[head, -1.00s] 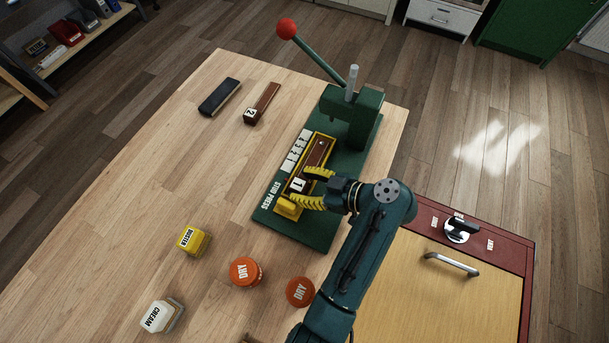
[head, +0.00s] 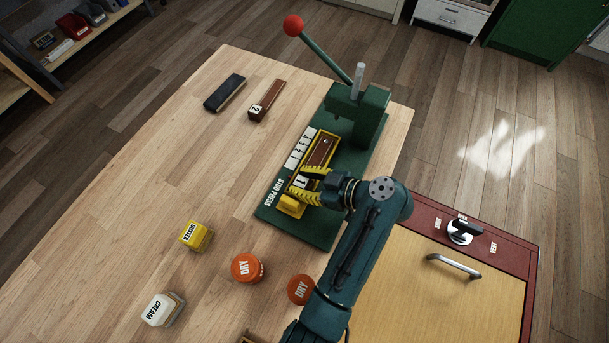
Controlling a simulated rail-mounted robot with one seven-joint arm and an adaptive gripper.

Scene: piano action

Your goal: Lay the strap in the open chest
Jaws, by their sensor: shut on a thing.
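A brown strap labelled 1 (head: 319,153) lies in the yellow-edged bed of the green stud press (head: 329,226). My gripper (head: 302,186) has its yellow fingers closed on this strap near its white number tag. A second brown strap, labelled 2 (head: 268,97), lies on the table to the upper left of the press. A red-framed chest with a pale wooden lid (head: 400,287), a metal handle and a black-handled knob stands at the lower right; its lid looks closed.
The press has a long lever with a red ball (head: 293,26), raised. A dark bar (head: 224,92) lies at the table's back. A yellow duster box (head: 196,236), a cream jar (head: 163,309) and orange DRY tins (head: 247,268) stand at the front. The left table area is clear.

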